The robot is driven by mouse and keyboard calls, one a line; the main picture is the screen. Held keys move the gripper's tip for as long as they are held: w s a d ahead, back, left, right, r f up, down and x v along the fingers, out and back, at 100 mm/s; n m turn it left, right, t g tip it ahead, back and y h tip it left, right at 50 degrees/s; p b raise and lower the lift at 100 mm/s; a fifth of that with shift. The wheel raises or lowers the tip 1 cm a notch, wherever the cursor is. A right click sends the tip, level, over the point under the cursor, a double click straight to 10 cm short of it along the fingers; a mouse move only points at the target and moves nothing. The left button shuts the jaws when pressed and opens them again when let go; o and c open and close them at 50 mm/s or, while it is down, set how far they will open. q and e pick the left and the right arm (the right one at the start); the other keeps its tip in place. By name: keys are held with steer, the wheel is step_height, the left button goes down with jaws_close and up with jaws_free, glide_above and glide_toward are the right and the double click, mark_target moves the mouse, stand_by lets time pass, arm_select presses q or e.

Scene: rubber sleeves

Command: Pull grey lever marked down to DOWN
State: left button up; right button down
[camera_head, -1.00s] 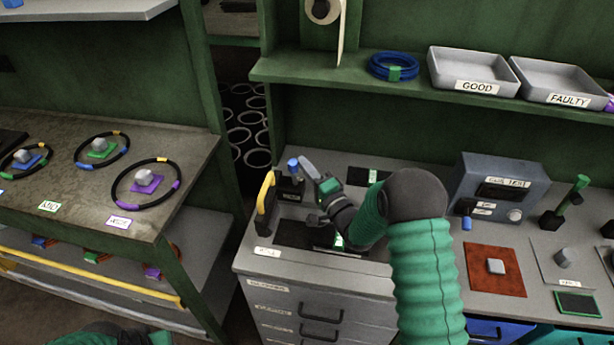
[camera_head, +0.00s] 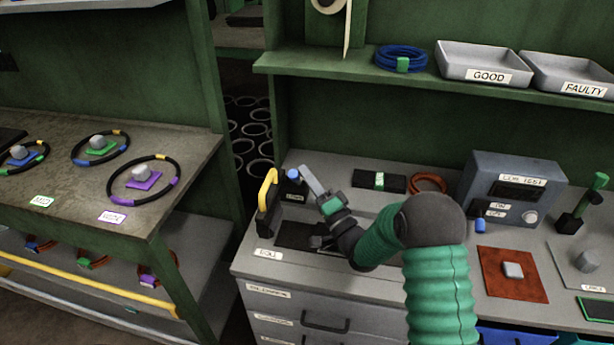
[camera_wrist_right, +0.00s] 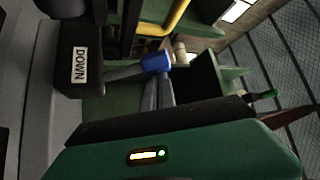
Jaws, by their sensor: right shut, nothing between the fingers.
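The lever is a grey shaft (camera_wrist_right: 124,71) with a blue knob (camera_wrist_right: 156,62). It comes out of a black block labelled DOWN (camera_wrist_right: 62,58) in the right wrist view. In the head view its blue knob (camera_head: 292,174) shows at the back left of the bench, above the black block (camera_head: 292,194). My right gripper (camera_head: 305,169) is shut and empty, its fingertips just right of the knob. In the right wrist view its grey fingers (camera_wrist_right: 158,92) are close beside the knob; I cannot tell whether they touch. My left gripper is out of view.
A yellow handle (camera_head: 267,188) stands just left of the lever. A black box (camera_head: 379,182), an orange ring (camera_head: 429,183) and a grey-blue tester (camera_head: 513,188) are to the right. A shelf (camera_head: 420,85) with trays overhangs the back.

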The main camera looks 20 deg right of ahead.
stand_by(0.3)
steer(key=s+d+f, duration=0.1)
steer(key=s+d, duration=0.1)
steer(key=s, duration=0.6)
steer(key=s+d+f, duration=0.1)
steer(key=s+d, duration=0.1)
steer(key=s, duration=0.6)
steer(key=shift+d, duration=0.4)
steer(key=shift+w+a, duration=0.1)
steer(key=shift+w, duration=0.05)
